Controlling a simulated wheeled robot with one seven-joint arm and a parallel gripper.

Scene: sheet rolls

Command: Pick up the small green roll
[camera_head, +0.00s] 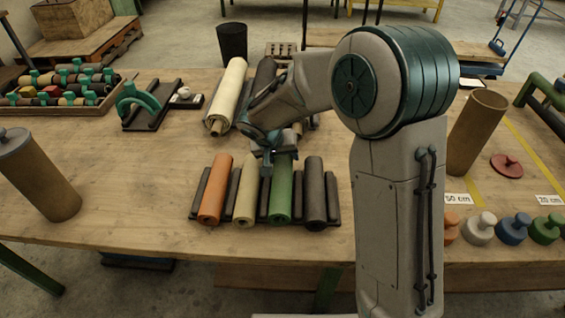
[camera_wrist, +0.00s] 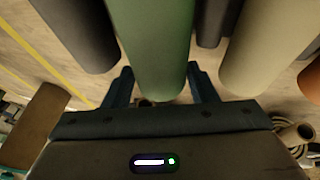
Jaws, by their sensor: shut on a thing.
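The small green roll (camera_head: 281,195) lies in a dark rack (camera_head: 334,200), between a cream roll (camera_head: 246,190) and a dark grey roll (camera_head: 315,190). An orange roll (camera_head: 215,190) lies at the rack's left. My gripper (camera_head: 268,164) is at the far end of the green roll. In the wrist view the green roll (camera_wrist: 160,40) runs between the two fingers of my gripper (camera_wrist: 160,78), which is shut on it. The roll is level with its neighbours; I cannot tell if it is raised at all. My arm hides part of its far end.
Longer cream (camera_head: 227,90) and dark rolls lie behind my gripper. A dark stand with a green arch (camera_head: 138,98) is further left. A brown tube (camera_head: 40,175) stands at far left, another (camera_head: 475,132) at right. Coloured knobbed plugs (camera_head: 513,228) line the right front edge. The table's left middle is clear.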

